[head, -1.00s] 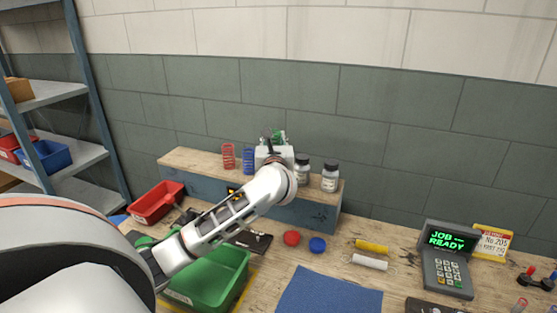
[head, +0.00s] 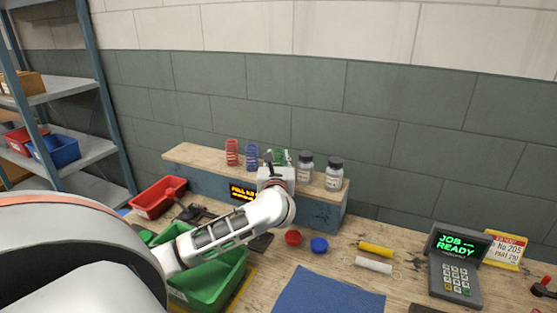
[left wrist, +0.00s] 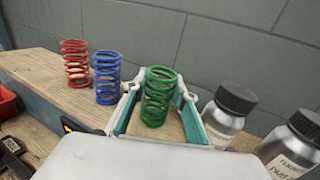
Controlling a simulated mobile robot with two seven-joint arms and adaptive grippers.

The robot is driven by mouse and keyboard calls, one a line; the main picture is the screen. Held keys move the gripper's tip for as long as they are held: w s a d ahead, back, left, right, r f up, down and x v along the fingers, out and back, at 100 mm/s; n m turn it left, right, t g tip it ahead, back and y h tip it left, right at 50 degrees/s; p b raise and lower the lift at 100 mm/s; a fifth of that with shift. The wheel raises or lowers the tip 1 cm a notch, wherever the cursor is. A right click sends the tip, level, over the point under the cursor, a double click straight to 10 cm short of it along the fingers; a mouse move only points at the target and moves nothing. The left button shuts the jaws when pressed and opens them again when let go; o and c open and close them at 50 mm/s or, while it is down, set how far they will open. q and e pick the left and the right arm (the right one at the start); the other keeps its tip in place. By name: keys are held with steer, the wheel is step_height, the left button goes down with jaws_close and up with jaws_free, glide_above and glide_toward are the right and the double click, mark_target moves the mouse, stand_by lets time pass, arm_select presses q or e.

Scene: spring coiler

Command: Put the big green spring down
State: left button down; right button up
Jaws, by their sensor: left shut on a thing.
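The big green spring (left wrist: 158,97) stands upright between the teal-padded fingers of my left gripper (head: 278,157), which is shut on it. It is over the wooden top of the raised shelf (head: 204,155), right of the blue spring (left wrist: 107,78) and left of the bottles. In the head view the gripper mostly hides it. I cannot tell whether its base touches the wood. A red spring (left wrist: 75,63) stands left of the blue one. My right gripper is not in view.
Two grey-lidded bottles, a nearer-left one (head: 305,170) and a right one (head: 334,175), stand close right of the gripper.

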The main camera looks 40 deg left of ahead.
arm_select(q)
steer(key=c, duration=2)
jaws_free()
steer(key=shift+f, duration=0.15)
steer(key=shift+c, duration=0.2)
steer(key=o, duration=0.4)
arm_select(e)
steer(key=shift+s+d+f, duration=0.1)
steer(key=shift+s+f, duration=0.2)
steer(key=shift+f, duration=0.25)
